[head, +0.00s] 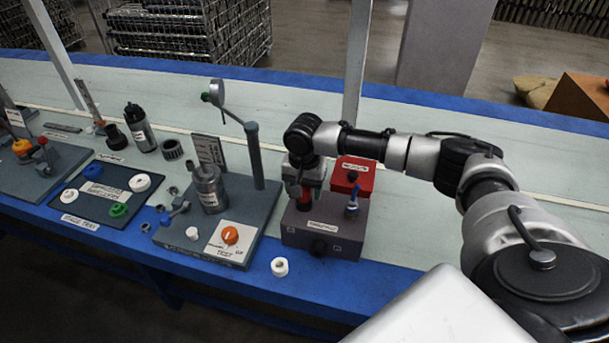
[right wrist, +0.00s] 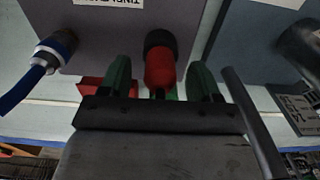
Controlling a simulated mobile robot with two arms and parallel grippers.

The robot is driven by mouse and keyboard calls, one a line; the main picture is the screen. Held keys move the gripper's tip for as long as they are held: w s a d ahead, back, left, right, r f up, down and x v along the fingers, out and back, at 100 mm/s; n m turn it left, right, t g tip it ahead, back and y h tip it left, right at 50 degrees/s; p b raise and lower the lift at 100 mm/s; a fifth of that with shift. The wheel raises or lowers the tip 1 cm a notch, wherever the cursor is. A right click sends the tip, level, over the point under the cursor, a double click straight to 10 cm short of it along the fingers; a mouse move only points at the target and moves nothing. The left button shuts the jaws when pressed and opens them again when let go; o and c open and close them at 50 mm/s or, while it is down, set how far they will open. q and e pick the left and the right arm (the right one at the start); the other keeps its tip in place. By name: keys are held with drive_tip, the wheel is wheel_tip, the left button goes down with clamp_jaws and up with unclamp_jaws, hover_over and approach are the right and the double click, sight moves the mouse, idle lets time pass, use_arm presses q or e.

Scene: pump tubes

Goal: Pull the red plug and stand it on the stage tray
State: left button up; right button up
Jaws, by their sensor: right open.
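The red plug (right wrist: 160,68) points out of the grey pump box (head: 320,235), its dark collar against the box face in the right wrist view. My right gripper (right wrist: 160,80) is open, with one green fingertip on each side of the plug and gaps showing between. In the head view my right gripper (head: 305,186) is over the left part of the box and hides most of the plug. The dark stage tray (head: 96,211) lies at the left, holding white rings and blue and green caps. My left gripper is not in view.
A blue plug (head: 352,207) stands on the box's right side, also seen in the right wrist view (right wrist: 48,55). A red box (head: 353,177) sits behind it. The test stand (head: 258,205) with cylinder and upright post lies between tray and pump box.

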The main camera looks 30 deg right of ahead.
drive_tip(key=shift+f, duration=0.85)
drive_tip(key=shift+c, duration=0.3)
clamp_jaws()
drive_tip(key=shift+r+p, duration=0.65)
drive_tip(key=shift+p, duration=0.5)
drive_tip(key=shift+r, duration=0.1)
drive_tip(key=shift+r+p, duration=2)
drive_tip(key=shift+p, duration=1.05)
